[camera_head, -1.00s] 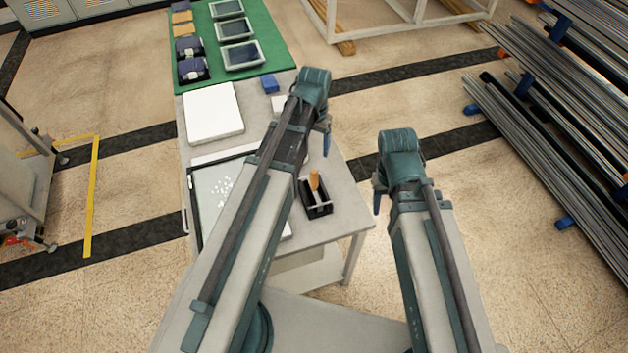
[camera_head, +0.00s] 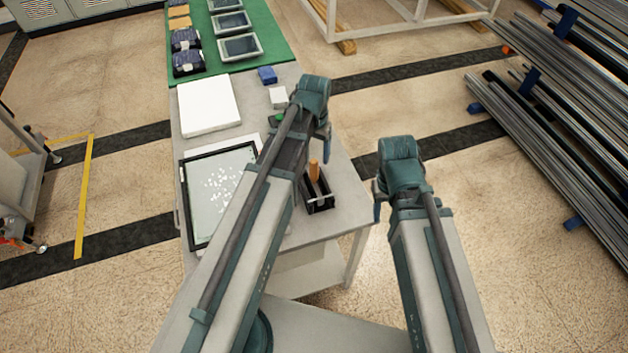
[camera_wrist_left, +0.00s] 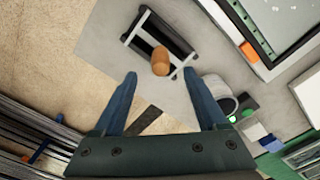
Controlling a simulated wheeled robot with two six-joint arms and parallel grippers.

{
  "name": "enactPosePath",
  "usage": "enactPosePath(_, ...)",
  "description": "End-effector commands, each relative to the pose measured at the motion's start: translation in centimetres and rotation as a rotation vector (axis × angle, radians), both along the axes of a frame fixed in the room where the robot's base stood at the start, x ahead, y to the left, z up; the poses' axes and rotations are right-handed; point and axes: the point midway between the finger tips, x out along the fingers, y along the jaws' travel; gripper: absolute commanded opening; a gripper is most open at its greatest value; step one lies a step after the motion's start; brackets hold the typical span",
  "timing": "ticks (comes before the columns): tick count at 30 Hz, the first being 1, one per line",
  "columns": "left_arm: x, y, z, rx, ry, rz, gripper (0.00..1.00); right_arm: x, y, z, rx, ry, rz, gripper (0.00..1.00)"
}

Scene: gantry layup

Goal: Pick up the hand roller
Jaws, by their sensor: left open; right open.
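The hand roller's orange-brown handle (camera_head: 314,171) stands up from a small black holder (camera_head: 319,203) near the right edge of the table. In the left wrist view the handle's round end (camera_wrist_left: 161,61) lies ahead of and between my left gripper's blue fingers (camera_wrist_left: 168,95), apart from both. The holder (camera_wrist_left: 150,38) sits behind it, and the roller's lower part is largely hidden in it. My left gripper is open and empty; in the head view its fingers (camera_head: 325,140) show only partly, above the handle. My right gripper (camera_head: 378,205) is open, off the table's right side.
A framed dark-edged panel with white flecks (camera_head: 222,190) lies left of the holder. A white block (camera_head: 208,105), a small blue block (camera_head: 267,75) and a small white box (camera_head: 278,97) are behind. A green mat (camera_head: 262,45) holds trays. Metal bars (camera_head: 550,130) are stacked at right.

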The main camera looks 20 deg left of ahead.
Motion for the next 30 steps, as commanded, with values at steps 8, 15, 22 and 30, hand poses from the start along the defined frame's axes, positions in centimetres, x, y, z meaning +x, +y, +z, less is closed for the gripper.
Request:
enactPosePath(8,0.0,0.0,-1.2,0.000,0.000,0.000,0.74,0.0,0.0,-1.2,0.000,0.000,0.000,0.50)
enactPosePath(15,0.0,0.1,-4.2,0.000,0.000,0.000,0.74,0.0,0.0,-4.2,0.000,0.000,-0.001,0.50)
enactPosePath(22,0.0,0.1,-5.2,0.000,0.000,0.000,0.74,0.0,0.0,-5.2,0.000,0.000,-0.002,0.50)
enactPosePath(30,0.0,0.1,-5.1,0.000,0.000,0.000,0.56,0.0,0.0,-5.1,0.000,0.000,-0.002,0.50)
